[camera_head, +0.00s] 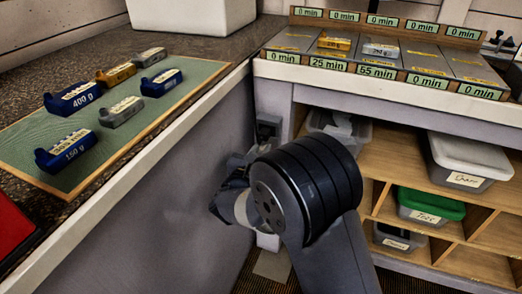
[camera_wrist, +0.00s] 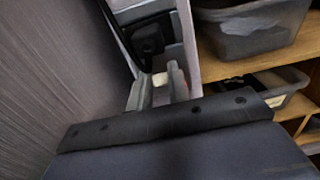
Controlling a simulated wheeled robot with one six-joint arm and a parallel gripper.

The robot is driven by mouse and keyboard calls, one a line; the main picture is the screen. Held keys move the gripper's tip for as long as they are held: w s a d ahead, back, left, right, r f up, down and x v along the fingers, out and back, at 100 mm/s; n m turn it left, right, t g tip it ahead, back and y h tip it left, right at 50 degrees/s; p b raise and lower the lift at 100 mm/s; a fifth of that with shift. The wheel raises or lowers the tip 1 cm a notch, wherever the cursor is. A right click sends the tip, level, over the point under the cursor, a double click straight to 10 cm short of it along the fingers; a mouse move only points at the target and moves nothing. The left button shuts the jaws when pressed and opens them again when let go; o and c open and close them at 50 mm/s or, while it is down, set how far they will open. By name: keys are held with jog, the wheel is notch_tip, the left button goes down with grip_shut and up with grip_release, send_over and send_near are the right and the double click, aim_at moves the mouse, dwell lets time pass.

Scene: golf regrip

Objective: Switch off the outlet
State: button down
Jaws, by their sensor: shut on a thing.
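The outlet (camera_head: 268,128) is a dark grey box low in the corner between the two counters, partly behind my arm. In the wrist view a black plug or socket body (camera_wrist: 150,36) shows on the grey panel there. My gripper (camera_wrist: 160,84) is just below it in that view, its fingers close together on a small pale part between them. I cannot tell whether this part belongs to the outlet. In the head view my gripper is mostly hidden behind my wrist. The outlet's switch and its position cannot be made out.
A left counter carries a green mat (camera_head: 30,125) with several labelled weights. The right counter holds a tray (camera_head: 440,78) with minute labels. The corner around my gripper is narrow.

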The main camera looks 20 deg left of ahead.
jog(key=shift+f, duration=0.15)
jog(key=shift+w+f+t+h+b, duration=0.15)
jog(key=shift+f+t+b, duration=0.45)
jog(key=shift+t+b, duration=1.25)
jog(key=shift+s+f+t+h+b, duration=0.1)
jog(key=shift+f+t+b, duration=0.55)
jog(key=shift+t+b, duration=1.2)
jog(key=shift+w+f+t+h+b, duration=0.15)
jog(key=shift+f+t+b, duration=0.75)
jog(key=shift+b, duration=1.55)
jog(key=shift+s+r+t, duration=0.1)
jog(key=shift+r+t, duration=0.2)
jog(key=shift+t, duration=0.1)
jog(key=c, duration=1.3)
grip_release()
jog(key=shift+f, duration=0.1)
